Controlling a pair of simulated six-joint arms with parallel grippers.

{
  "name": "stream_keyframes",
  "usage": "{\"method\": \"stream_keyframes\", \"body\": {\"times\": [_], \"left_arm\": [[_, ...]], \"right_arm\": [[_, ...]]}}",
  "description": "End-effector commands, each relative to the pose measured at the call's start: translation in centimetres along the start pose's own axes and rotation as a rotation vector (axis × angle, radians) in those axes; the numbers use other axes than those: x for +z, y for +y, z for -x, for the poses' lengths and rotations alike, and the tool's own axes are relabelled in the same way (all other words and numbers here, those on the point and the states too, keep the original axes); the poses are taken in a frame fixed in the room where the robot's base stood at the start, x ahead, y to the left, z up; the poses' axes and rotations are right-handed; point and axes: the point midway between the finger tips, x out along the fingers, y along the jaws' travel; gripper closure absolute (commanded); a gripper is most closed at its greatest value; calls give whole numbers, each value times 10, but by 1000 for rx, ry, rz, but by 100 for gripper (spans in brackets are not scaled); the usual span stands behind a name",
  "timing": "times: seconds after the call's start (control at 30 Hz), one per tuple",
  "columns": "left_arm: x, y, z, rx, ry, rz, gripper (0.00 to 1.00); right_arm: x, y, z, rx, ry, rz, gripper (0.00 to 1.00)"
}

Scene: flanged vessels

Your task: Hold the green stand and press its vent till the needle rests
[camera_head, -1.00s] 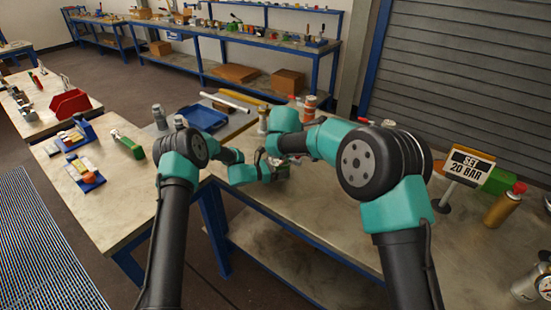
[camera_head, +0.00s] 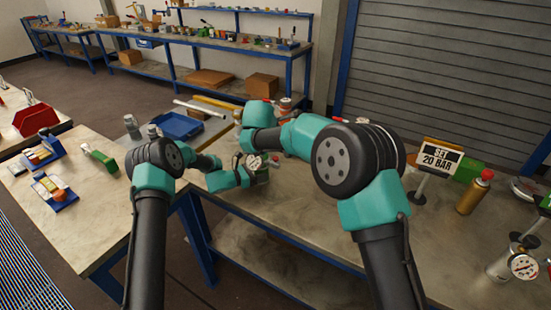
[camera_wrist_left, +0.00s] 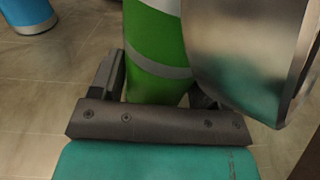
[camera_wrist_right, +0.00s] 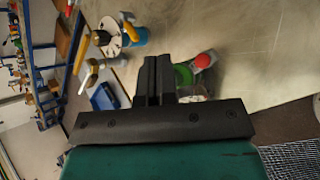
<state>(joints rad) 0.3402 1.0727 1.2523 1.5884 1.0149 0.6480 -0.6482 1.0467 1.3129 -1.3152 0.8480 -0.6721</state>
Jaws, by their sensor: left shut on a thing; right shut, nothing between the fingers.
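The green stand (camera_wrist_left: 155,45), with a grey band, is between the fingers of my left gripper (camera_wrist_left: 158,88), which is shut on it. In the head view my left gripper (camera_head: 255,177) is at the bench's near edge. A small white gauge dial (camera_head: 254,161) shows there; its needle is too small to read. My right gripper (camera_wrist_right: 160,78) is shut and empty. In the right wrist view, a red knob (camera_wrist_right: 203,60) and a green part (camera_wrist_right: 184,75) lie just beyond its fingertips, partly hidden. I cannot tell whether they touch. The vent is not clearly seen.
A sign reading "SET 20 BAR" (camera_head: 441,156) stands on the bench at right, beside a brass canister with a red top (camera_head: 475,192). Another gauged vessel (camera_head: 508,262) stands at the lower right. A blue tray (camera_head: 178,126) lies at back left. The bench middle is bare.

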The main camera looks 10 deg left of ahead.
Motion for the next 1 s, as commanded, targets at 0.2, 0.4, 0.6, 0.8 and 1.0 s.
{"method": "stream_keyframes", "body": {"times": [0.2, 0.4, 0.6, 0.8, 1.0], "left_arm": [[0, 0, 0, 0, 0, 0, 50], [0, 0, 0, 0, 0, 0, 50], [0, 0, 0, 0, 0, 0, 50], [0, 0, 0, 0, 0, 0, 50], [0, 0, 0, 0, 0, 0, 50]], "right_arm": [[-12, -13, -17, -3, 0, 2, 100], [-23, -24, -33, -2, 1, 1, 100], [-34, -35, -47, -2, 0, 2, 100], [-39, -39, -54, -1, 0, -1, 100], [-40, -40, -54, 0, 0, 0, 100]]}}
